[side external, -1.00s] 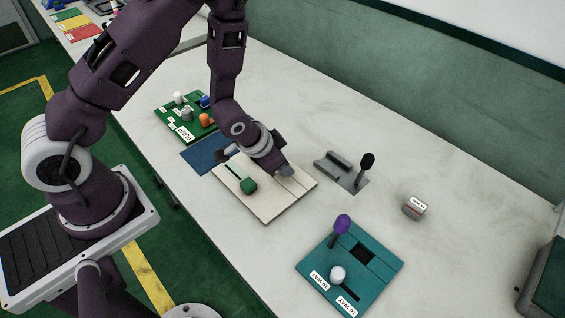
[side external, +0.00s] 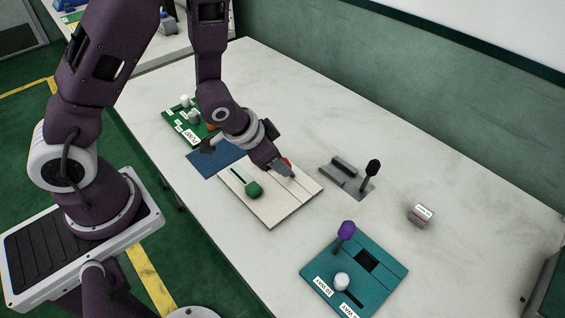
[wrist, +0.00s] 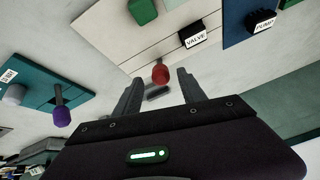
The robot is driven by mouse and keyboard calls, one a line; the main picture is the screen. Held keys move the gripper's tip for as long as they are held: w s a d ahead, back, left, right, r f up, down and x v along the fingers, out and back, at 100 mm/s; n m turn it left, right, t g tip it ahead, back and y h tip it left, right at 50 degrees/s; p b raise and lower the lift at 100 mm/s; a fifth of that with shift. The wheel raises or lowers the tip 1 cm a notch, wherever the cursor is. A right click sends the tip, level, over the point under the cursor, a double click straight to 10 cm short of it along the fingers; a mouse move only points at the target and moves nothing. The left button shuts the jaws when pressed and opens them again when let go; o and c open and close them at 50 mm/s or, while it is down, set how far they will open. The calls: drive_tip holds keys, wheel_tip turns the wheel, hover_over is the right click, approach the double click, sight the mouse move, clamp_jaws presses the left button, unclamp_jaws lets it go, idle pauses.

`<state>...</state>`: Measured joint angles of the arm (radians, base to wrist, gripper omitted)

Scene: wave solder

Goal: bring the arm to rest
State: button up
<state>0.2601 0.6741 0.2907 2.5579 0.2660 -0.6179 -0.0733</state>
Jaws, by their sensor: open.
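My gripper (side external: 284,169) is over the cream board (side external: 265,213). In the wrist view my gripper (wrist: 158,92) has its two fingers spread with nothing held between them. A red knob (wrist: 160,72) shows just past the fingertips, in line with the gap; its distance from them is hard to judge. In the side view only a bit of the red knob (side external: 286,161) shows beside my gripper. A green knob (side external: 254,188) sits by a slot on the same board.
A teal board (side external: 375,287) with purple (side external: 346,230) and white (side external: 342,280) knobs stands front right. A grey fixture with a black-knobbed lever (side external: 373,168) and a small labelled block (side external: 421,214) lie right. A blue panel (side external: 204,164) and green board (side external: 180,117) lie behind.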

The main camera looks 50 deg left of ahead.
drive_tip(key=shift+r, duration=0.1)
drive_tip(key=s+a+r+n, duration=0.1)
drive_tip(key=s+r, duration=0.4)
drive_tip(key=r, duration=0.6)
drive_tip(key=s+a+r+n, duration=0.15)
drive_tip(key=s+r, duration=0.35)
drive_tip(key=r, duration=0.5)
drive_tip(key=s+d+r, duration=0.1)
drive_tip(key=s+r, duration=0.2)
drive_tip(key=s, duration=0.6)
drive_tip(key=shift+s+d+r, duration=0.2)
drive_tip(key=shift+s+d, duration=0.05)
drive_tip(key=shift+d, duration=0.1)
drive_tip(key=shift+n, duration=0.25)
